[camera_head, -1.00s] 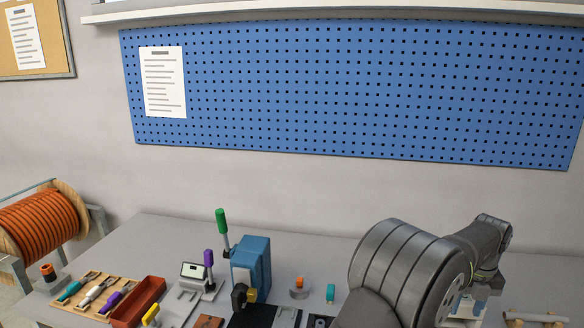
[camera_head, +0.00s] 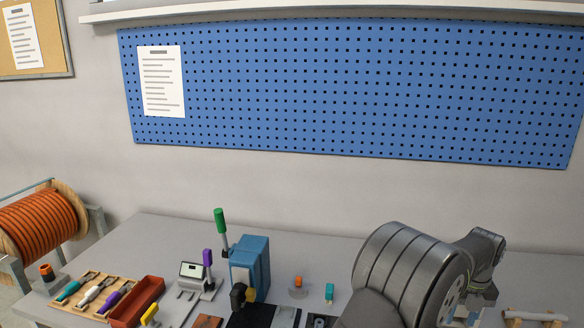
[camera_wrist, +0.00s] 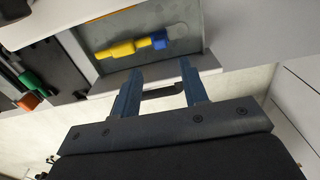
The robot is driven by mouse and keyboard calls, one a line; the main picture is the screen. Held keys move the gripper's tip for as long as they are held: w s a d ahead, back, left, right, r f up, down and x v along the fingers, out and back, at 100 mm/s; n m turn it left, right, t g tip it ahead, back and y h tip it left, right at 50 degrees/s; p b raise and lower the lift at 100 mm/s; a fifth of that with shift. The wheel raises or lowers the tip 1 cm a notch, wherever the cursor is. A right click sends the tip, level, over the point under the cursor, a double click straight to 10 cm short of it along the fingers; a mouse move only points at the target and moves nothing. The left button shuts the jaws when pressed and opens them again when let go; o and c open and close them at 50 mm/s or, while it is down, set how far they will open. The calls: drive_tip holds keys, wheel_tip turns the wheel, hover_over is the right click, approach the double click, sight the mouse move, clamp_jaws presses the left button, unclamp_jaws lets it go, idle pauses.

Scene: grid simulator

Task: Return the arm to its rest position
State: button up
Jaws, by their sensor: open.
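My arm is at the lower right of the head view, over the right part of the grey workbench (camera_head: 155,235). In the wrist view my gripper (camera_wrist: 160,82) has its two blue-grey fingers apart with nothing held between them. Past the fingertips, a yellow and blue tool (camera_wrist: 130,46) lies in a grey recess or drawer. A dark handle (camera_wrist: 163,91) shows between the fingers; I cannot tell whether they touch it. The fingertips are hidden in the head view.
The bench holds a blue press with a green-knobbed lever (camera_head: 248,265), a red bin (camera_head: 136,300), a wooden tool tray (camera_head: 75,300) and small parts. An orange cable reel (camera_head: 38,225) stands at left. A blue pegboard (camera_head: 350,90) hangs behind. The bench's back left is clear.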

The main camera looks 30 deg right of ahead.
drive_tip(key=w+a+n, duration=0.5)
drive_tip(key=a+n, duration=0.3)
drive_tip(key=n, duration=0.1)
drive_tip(key=w+a+n, duration=0.4)
drive_tip(key=a+n, duration=0.5)
drive_tip(key=w+f, duration=0.2)
drive_tip(key=w, duration=0.1)
drive_tip(key=w+f, duration=0.2)
drive_tip(key=w, duration=0.2)
drive_tip(key=w+d+f, duration=0.1)
drive_tip(key=w+f, duration=0.1)
drive_tip(key=w, duration=0.2)
drive_tip(key=shift+w+f, duration=0.2)
idle(1.1)
